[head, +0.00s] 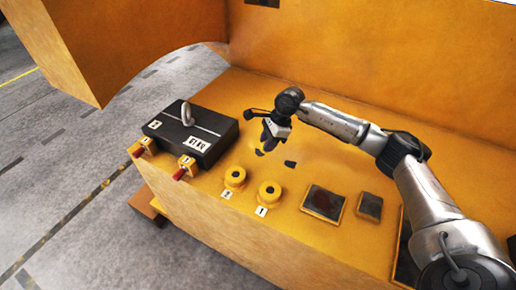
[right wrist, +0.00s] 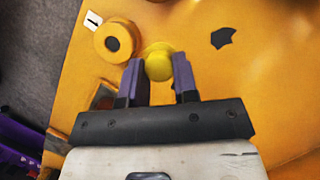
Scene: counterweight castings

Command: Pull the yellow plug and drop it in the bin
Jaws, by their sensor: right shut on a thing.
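The yellow plug (right wrist: 158,63) is a bright yellow round-headed piece between the two purple fingers of my right gripper (right wrist: 158,82) in the right wrist view. The fingers are shut on it. In the head view my right gripper (head: 270,141) points down just above the top of the orange casting (head: 330,166). A small bright yellow bit (head: 259,152) shows at its fingertips, mostly hidden by them. I cannot tell whether the plug is still seated in the casting. I cannot make out the bin for certain. My left gripper is not in view.
Two yellow rings with dark centres, labelled 2 (head: 235,178) and 1 (head: 269,193), stand in front of my gripper. A black box (head: 191,135) with a handle stands left. An orange wall (head: 380,65) rises behind. A purple object (right wrist: 20,137) lies at lower left in the wrist view.

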